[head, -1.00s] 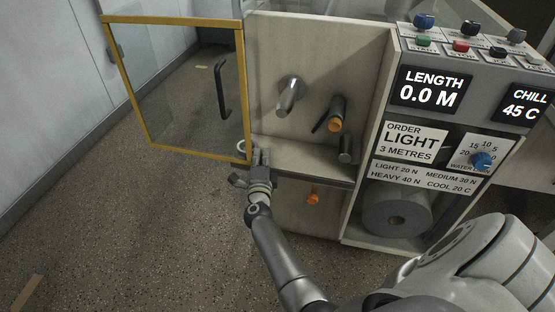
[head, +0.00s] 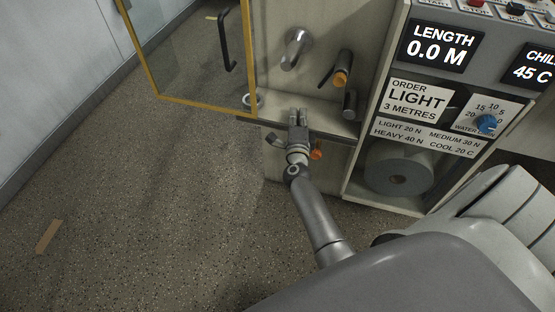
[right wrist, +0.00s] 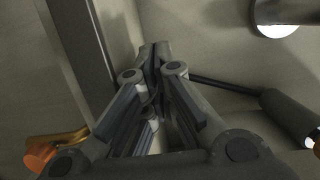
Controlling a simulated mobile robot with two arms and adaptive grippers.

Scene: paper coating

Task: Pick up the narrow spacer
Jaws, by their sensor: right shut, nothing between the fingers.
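A small pale ring (head: 253,102), the only spacer-like thing I can make out, sits at the left end of the machine's shelf, by the lower corner of the yellow-framed door. I cannot tell its width. My right gripper (head: 298,114) is at the front of the shelf, to the right of the ring and apart from it. Its fingers are shut and empty; the right wrist view also shows the closed fingertips (right wrist: 154,50). The ring does not show clearly in that view. My left gripper is not in view.
The glass door (head: 190,50) stands open at left. Above the shelf are a steel roller (head: 295,50) and a dark lever with an orange end (head: 341,77). A dark peg (head: 349,104) stands at right. An orange knob (head: 317,150) is below the shelf. A paper roll (head: 397,168) sits lower right.

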